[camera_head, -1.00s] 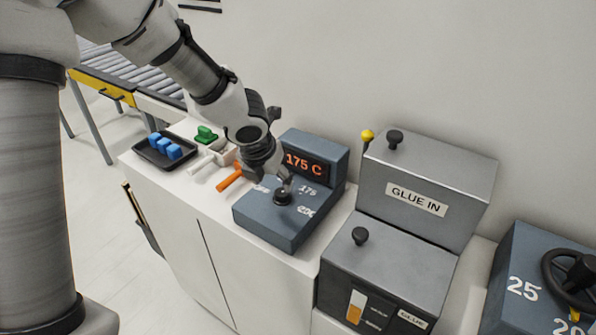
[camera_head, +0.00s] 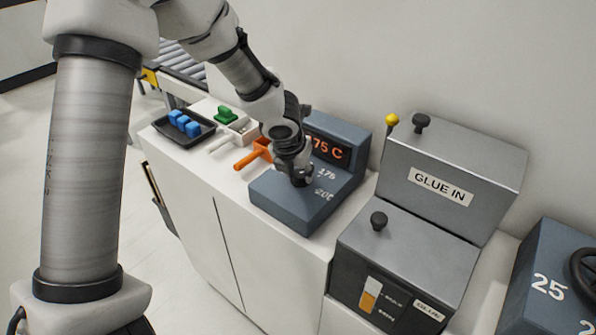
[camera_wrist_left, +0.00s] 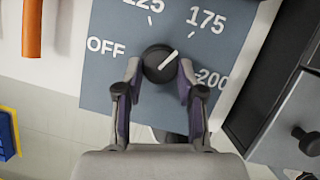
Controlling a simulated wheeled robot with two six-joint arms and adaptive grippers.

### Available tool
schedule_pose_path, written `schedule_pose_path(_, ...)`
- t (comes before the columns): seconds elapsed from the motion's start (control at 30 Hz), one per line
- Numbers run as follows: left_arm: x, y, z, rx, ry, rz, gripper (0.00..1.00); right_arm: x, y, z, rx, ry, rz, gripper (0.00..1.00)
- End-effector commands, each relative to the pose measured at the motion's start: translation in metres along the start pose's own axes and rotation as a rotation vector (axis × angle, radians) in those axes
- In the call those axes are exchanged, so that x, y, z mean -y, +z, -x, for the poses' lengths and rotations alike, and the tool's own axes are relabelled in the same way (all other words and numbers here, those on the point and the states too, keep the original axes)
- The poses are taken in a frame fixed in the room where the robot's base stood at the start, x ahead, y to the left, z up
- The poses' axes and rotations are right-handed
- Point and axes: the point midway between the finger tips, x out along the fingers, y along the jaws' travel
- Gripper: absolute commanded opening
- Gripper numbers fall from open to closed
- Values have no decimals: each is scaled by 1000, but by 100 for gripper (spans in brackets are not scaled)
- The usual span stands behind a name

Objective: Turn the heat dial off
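The heat dial (camera_wrist_left: 153,73) is a round black knob on a blue-grey control box (camera_head: 278,206). In the left wrist view its white pointer line aims up and right, towards the 175 mark; OFF is printed to its left. The box's display (camera_head: 328,148) ends in "75 C" in orange, its first digit hidden. My left gripper (camera_wrist_left: 160,66) is down at the dial, one finger on each side, close against it. I cannot tell whether both fingers press on it. In the head view the left gripper (camera_head: 300,182) hides the dial. My right gripper is not in view.
Left of the box are an orange handle (camera_head: 250,158), a green block (camera_head: 227,115) and a black tray (camera_head: 206,134) with blue blocks. A grey GLUE IN machine (camera_head: 455,165) with black knobs stands close on the right. Another blue-grey box (camera_head: 540,262) is farther right.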

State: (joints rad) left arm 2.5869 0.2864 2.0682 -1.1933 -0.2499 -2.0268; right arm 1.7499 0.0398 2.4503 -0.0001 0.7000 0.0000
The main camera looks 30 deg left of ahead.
Motion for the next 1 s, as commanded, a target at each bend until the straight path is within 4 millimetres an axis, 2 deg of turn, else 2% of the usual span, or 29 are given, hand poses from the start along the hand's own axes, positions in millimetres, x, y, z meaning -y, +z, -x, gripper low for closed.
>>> schedule_pose_path(0.53, 0, -1, -2, -2, 30, 61, 3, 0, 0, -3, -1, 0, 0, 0)
schedule_pose_path(1.0, 3, 0, -1, -2, 171, 397, 4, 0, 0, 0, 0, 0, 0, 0)
